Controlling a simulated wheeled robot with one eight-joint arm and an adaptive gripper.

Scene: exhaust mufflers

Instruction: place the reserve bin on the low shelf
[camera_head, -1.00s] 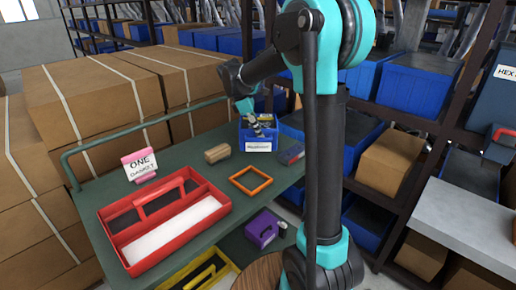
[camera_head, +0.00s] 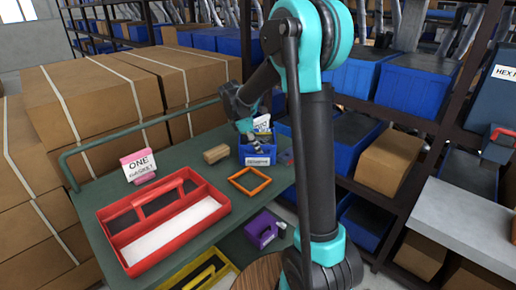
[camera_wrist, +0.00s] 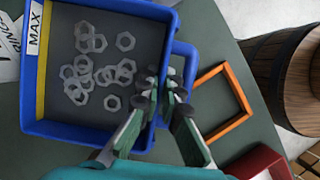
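The reserve bin (camera_head: 258,150) is a blue open bin with a white front label, at the far end of the green table in the head view. In the wrist view the bin (camera_wrist: 100,140) holds several pale hexagonal rings and has a "MAX" tag. My gripper (camera_wrist: 162,90) is at its right wall, where a blue loop handle shows, with its fingers close together there. In the head view my gripper (camera_head: 247,130) is over the bin; the exact contact is partly hidden. The low shelf (camera_head: 232,248) is the green lower level under the table, partly hidden by my arm.
A red tote (camera_head: 165,222), an orange frame (camera_head: 250,182), a wooden block (camera_head: 216,154) and a pink-framed sign (camera_head: 139,165) stand on the table. A purple item (camera_head: 262,229) and a yellow tote (camera_head: 203,275) occupy the lower level. A barrel (camera_wrist: 285,65) stands beside the table.

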